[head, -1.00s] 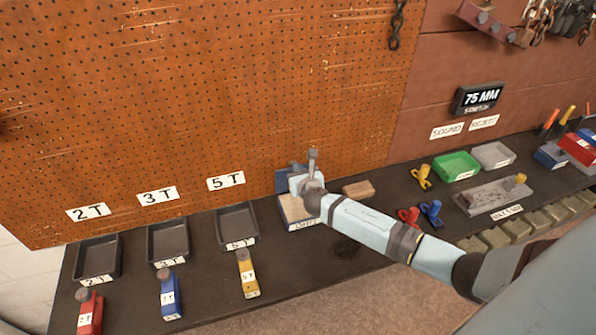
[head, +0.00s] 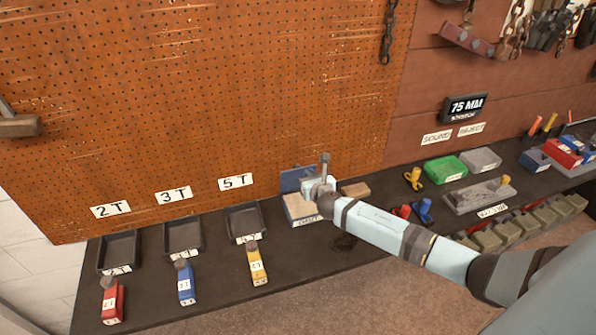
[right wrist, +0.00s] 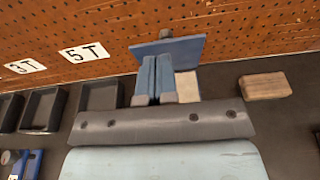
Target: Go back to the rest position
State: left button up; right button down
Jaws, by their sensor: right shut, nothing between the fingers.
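My right arm reaches in from the right in the head view. Its gripper (head: 316,187) is over or just in front of the shallow tray with a blue upright back (head: 297,178) on the bench. In the right wrist view the two blue fingers (right wrist: 153,76) are pressed together with nothing between them. The blue panel (right wrist: 185,48) stands just beyond them; I cannot tell whether they touch it. My left gripper is not in view.
Dark trays (head: 183,236) line the bench below 2T, 3T and 5T signs. Red (head: 112,301), blue (head: 186,284) and yellow (head: 257,266) tagged pieces lie in front. A wooden block (right wrist: 266,86) is right of the gripper. A green bin (head: 445,169) stands farther right.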

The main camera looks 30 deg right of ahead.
jog(key=s+a+f+m+g+y, duration=0.2)
jog(key=s+a+f+m, duration=0.3)
jog(key=s+a+m, duration=0.3)
jog(key=s+a+f+m+g+y, duration=0.1)
jog(key=s+a+f+m+y, duration=0.1)
jog(key=s+a+f+m, duration=0.55)
jog(key=s+a+r+m+y, duration=0.1)
jog(key=s+a+m, duration=0.2)
jog(key=s+m, duration=0.4)
jog(key=s+a+r+m+g+y, duration=0.1)
jog(key=s+a+m, duration=0.2)
jog(key=s+m, duration=0.5)
jog(key=s, duration=0.5)
jog(key=shift+s+a+r, duration=0.15)
jog(key=shift+a+r, duration=0.05)
jog(key=shift+r, duration=0.2)
jog(key=shift+m, duration=0.25)
